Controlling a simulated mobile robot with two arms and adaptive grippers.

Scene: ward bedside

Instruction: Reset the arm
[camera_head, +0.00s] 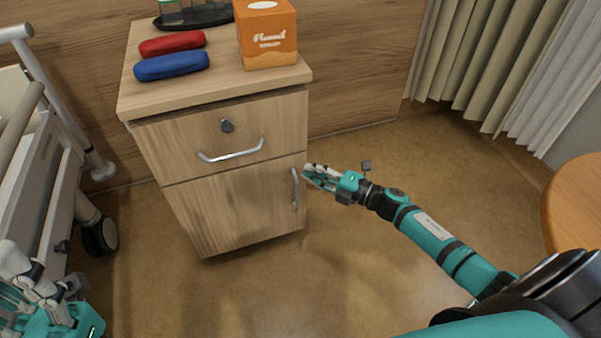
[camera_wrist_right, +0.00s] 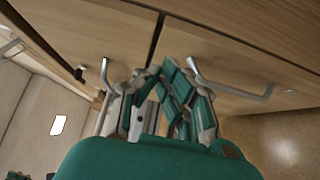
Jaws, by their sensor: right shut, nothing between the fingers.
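My right gripper (camera_head: 308,171) is shut and empty. Its fingertips are right beside the vertical silver door handle (camera_head: 295,190) of the bedside cabinet (camera_head: 235,205). In the right wrist view the closed fingers (camera_wrist_right: 163,72) point at the cabinet front. The door handle (camera_wrist_right: 235,92) is just to their right, and the drawer handle (camera_wrist_right: 104,75) is to their left. I cannot tell whether the fingers touch a handle. My left gripper (camera_head: 35,285) is in the lower left corner of the head view, partly cut off, with its opening unclear. The drawer and door look closed.
On the cabinet top are a red case (camera_head: 172,43), a blue case (camera_head: 171,66), an orange box (camera_head: 266,35) and a dark tray (camera_head: 205,19). A bed (camera_head: 45,150) stands at the left. A round wooden table (camera_head: 575,205) is at the right. Floor between is clear.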

